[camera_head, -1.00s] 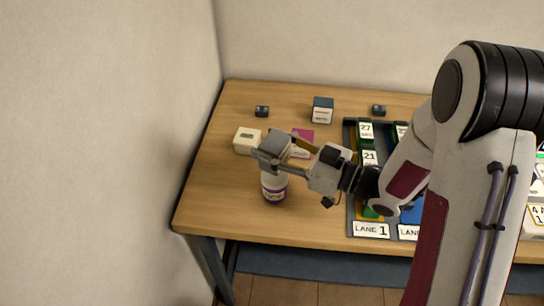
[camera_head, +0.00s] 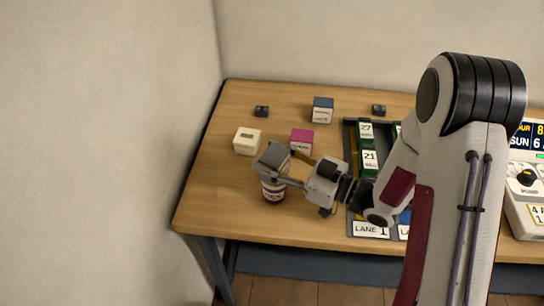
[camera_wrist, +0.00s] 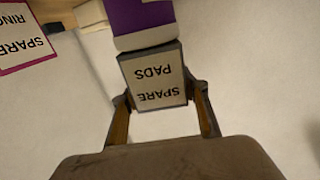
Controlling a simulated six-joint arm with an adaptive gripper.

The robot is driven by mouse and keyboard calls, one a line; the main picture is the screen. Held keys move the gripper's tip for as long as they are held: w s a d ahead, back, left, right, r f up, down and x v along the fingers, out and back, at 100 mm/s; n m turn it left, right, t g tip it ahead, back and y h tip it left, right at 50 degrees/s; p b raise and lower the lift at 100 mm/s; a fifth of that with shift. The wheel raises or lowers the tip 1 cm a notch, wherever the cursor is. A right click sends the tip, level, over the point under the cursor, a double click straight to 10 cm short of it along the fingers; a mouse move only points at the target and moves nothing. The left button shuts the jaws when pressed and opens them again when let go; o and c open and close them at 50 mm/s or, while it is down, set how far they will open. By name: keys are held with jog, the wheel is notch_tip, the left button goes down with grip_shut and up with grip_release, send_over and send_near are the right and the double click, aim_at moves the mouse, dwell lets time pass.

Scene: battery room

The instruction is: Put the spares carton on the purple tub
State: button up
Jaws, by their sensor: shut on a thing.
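The spares carton (camera_head: 272,157) is a grey box with a white "SPARE PADS" label, upside down in the wrist view (camera_wrist: 155,82). My gripper (camera_head: 284,166) is shut on it, with one finger on each side in the wrist view (camera_wrist: 160,108).
A pink-topped carton (camera_head: 302,141), a cream box (camera_head: 247,141) and a blue-topped box (camera_head: 323,110) stand behind the tub. Two small dark blocks (camera_head: 262,111) (camera_head: 378,110) lie farther back. A lane tray (camera_head: 350,140) is to the right. The table's left front is clear.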

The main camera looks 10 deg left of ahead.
jog(key=shift+f, duration=0.1)
jog(key=o, duration=1.2)
jog(key=shift+o, duration=0.2)
jog(key=shift+s+d, duration=0.25)
jog(key=shift+d, duration=0.45)
jog(key=v, duration=1)
jog(key=shift+d, duration=0.25)
jog(key=shift+s, duration=0.15)
